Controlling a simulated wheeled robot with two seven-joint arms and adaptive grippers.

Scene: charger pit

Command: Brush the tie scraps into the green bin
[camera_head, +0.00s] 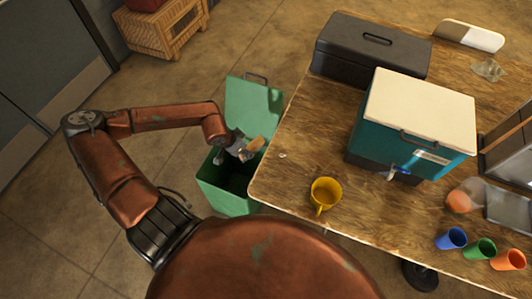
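The green bin (228,199) stands on the floor against the left side of the table, its lid (254,107) raised at the back and its inside dark. My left gripper (243,152) is over the bin's opening, near the table's left edge. It appears shut on a small tan, wood-coloured piece (256,144) that looks like part of a brush; the fingers are small and hard to make out. A tiny pale bit (283,155) lies on the table near that edge; it may be a tie scrap. No other scraps can be made out. My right gripper is not in view.
The wooden table (300,120) bears a yellow mug (325,193) near its front left corner, a teal cooler (412,120) with a white lid, a dark toolbox (368,50) and blue, green and orange cups (480,248). A wicker chest (163,28) stands on the floor behind.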

